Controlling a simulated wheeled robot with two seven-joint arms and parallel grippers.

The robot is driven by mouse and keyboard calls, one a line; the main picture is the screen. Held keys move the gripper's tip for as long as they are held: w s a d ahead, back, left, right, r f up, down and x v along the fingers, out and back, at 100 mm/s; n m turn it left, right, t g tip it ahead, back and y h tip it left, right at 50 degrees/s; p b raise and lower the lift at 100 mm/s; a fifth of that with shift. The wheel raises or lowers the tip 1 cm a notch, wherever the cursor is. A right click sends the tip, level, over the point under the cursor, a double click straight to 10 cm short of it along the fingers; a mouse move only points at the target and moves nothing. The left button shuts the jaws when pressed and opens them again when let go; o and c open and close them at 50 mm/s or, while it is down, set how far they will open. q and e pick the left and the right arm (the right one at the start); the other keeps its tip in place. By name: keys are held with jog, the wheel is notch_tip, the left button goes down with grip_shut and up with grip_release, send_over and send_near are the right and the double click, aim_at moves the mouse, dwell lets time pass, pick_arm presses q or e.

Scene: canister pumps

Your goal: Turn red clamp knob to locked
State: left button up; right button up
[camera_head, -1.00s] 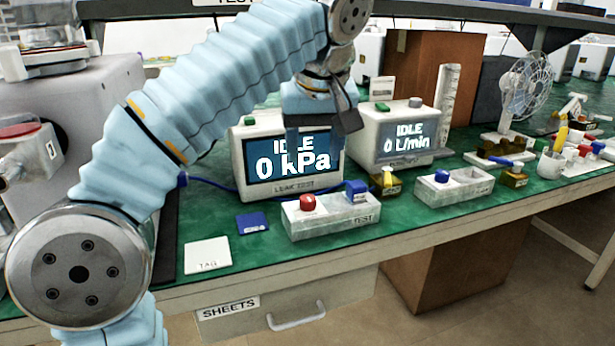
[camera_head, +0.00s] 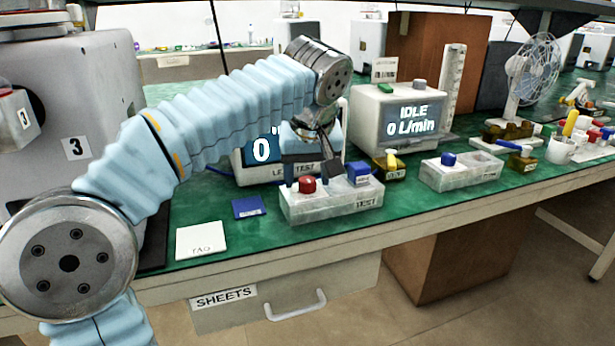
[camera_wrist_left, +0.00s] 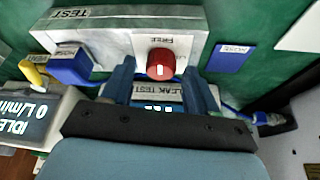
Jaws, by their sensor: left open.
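The red clamp knob (camera_head: 307,185) sits on the left part of the pale TEST block (camera_head: 330,207). In the left wrist view the red knob (camera_wrist_left: 161,64) shows a white mark, and a label reading FREE is beside it. My left gripper (camera_head: 307,178) is at the knob from behind and above, with its jaws open. In the wrist view the left gripper's fingertips (camera_wrist_left: 158,70) stand on either side of the knob, with gaps visible. My right gripper is out of view.
A blue cube-like part (camera_head: 358,172) stands at the right end of the TEST block. The leak test display (camera_head: 260,152) is behind, partly hidden by my arm. A flow display (camera_head: 408,120), blue card (camera_head: 249,208) and white TAG card (camera_head: 201,240) are nearby.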

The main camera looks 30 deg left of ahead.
pick_arm(q)
jog(key=c, duration=1)
jog(key=shift+c, duration=0.2)
jog(key=m, duration=0.2)
jog(key=m+t+h+p, duration=0.1)
jog(key=m, duration=0.1)
jog(key=shift+a+r+h, duration=0.1)
jog(key=shift+h, duration=0.2)
jog(key=m+h+p, duration=0.1)
jog(key=m, duration=0.3)
jog(key=shift+p, duration=0.35)
jog(key=m+h+p, duration=0.2)
jog(key=m, duration=0.3)
jog(key=shift+a, duration=0.15)
jog(key=shift+m+g+h+p, duration=0.4)
jog(key=shift+m+p, duration=0.1)
jog(key=shift+m, duration=0.7)
jog(key=shift+m+g+h+p, duration=0.4)
jog(key=shift+m+p, duration=0.05)
jog(key=shift+m, duration=0.75)
